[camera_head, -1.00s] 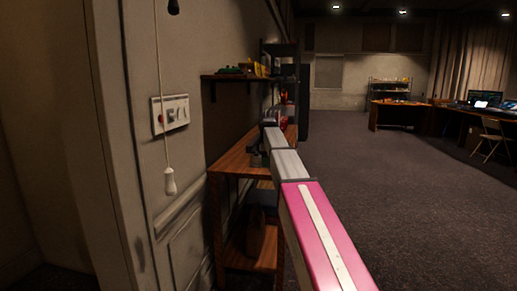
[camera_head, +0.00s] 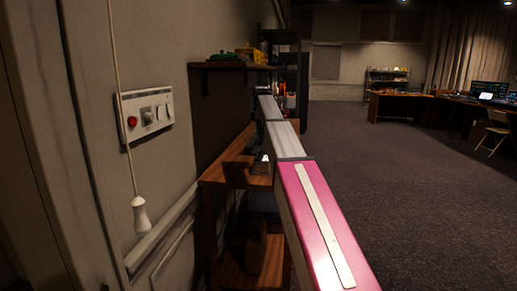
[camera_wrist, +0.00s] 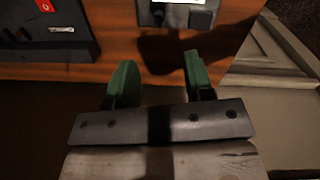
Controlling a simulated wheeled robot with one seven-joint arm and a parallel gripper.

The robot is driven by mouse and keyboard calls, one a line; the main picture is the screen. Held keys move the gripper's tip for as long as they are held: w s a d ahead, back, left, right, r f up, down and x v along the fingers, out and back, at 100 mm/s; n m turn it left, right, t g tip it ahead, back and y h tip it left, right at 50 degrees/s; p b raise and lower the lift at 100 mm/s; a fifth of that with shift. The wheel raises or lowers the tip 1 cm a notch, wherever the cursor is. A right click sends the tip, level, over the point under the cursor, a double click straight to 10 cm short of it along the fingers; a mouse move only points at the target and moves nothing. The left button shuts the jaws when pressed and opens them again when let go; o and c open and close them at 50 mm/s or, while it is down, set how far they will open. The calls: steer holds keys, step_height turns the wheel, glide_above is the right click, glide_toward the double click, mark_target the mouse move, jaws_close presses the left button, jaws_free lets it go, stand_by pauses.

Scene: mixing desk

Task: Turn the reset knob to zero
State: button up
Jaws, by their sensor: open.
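A pale switch panel (camera_head: 146,114) is fixed to the wall at the left in the head view. It carries a red button (camera_head: 132,122), a small greyish knob or switch (camera_head: 148,116) in the middle and light switches on its right; which one is the reset knob, and its setting, I cannot read. My gripper (camera_wrist: 158,72) shows in the wrist view with two green-padded fingers apart and nothing between them. It is over or near a wooden surface (camera_wrist: 105,22), away from the wall panel. In the head view my arm reaches forward and my fingers cannot be made out.
A white pull-cord handle (camera_head: 140,214) hangs in front of the wall below the panel. A wooden shelf unit (camera_head: 222,172) and a wall shelf (camera_head: 228,67) stand ahead. A dark tray-like object (camera_wrist: 45,45) with a red tag lies on the wood. Open floor (camera_head: 400,190) is to the right.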

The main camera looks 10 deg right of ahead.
mark_target(260, 153)
steer(key=f, duration=1)
steer(key=shift+w+f, duration=0.4)
jaws_close()
